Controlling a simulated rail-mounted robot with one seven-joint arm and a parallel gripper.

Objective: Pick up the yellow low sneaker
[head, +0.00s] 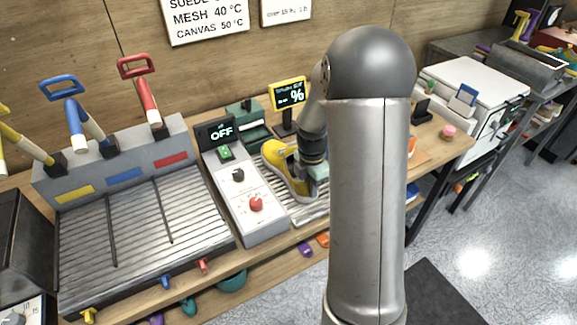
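The yellow low sneaker (272,155) is in the middle of the head view, right of the control panel. Its yellow upper and pale sole edge show, and it points towards the upper left. It is over a ribbed metal tray (312,213); I cannot tell whether it rests on it. My gripper (318,172) is at the sneaker's right side, close against or over it. My arm hides much of the gripper, so its fingers and any grip on the sneaker cannot be made out.
A control panel (262,222) with knobs and an "OFF" display (217,131) stands just left of the sneaker. A small yellow-framed sign (289,93) and a green device (246,112) stand behind. A large ribbed tray (140,225) with coloured-handled tools is further left.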

